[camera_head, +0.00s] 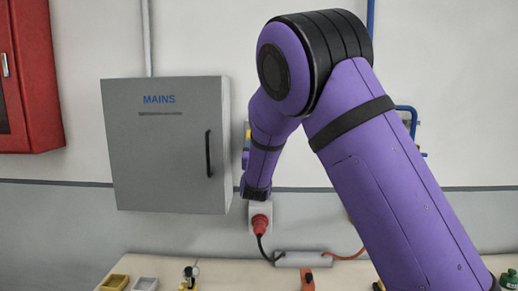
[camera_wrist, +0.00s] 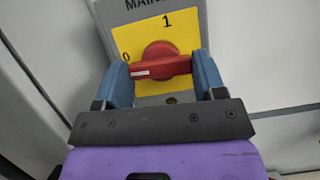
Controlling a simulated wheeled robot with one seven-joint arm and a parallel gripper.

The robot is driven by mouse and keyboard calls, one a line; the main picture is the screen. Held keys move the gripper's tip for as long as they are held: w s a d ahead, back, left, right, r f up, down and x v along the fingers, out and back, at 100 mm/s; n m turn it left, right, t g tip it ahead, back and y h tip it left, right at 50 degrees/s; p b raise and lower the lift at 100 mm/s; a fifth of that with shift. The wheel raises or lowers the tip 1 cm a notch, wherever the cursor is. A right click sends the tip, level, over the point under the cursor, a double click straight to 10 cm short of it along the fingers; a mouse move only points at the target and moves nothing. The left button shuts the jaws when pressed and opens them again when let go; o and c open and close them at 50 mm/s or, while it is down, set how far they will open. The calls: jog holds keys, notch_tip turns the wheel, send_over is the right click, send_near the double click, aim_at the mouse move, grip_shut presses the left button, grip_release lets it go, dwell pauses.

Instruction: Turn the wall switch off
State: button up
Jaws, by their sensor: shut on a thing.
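The wall switch is a red rotary knob (camera_wrist: 160,64) on a yellow plate (camera_wrist: 127,40) with a grey surround. The plate carries a "0" at the left and a "1" at the top. The knob's bar lies nearly level in the wrist view, and the white mark at its left end points left, just below the "0". My gripper (camera_wrist: 163,78) has one blue finger at each end of the bar and is shut on the knob. In the head view my arm hides the switch; only a sliver of yellow plate (camera_head: 247,128) shows.
A grey MAINS cabinet (camera_head: 165,160) stands close left of the switch, its black handle facing out. Below are a socket with a red plug (camera_head: 260,220) and a cable. A red cabinet (camera_head: 30,80) hangs at far left. Small items lie on the bench (camera_head: 230,272).

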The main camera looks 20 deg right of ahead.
jog(key=shift+f+n+y, duration=0.1)
jog(key=shift+n+y, duration=0.4)
jog(key=shift+n, duration=0.3)
jog(key=o, duration=0.9)
jog(key=v, duration=1)
jog(key=shift+s+a+f, duration=0.1)
jog(key=shift+s+f, duration=0.15)
jog(key=shift+f, duration=0.1)
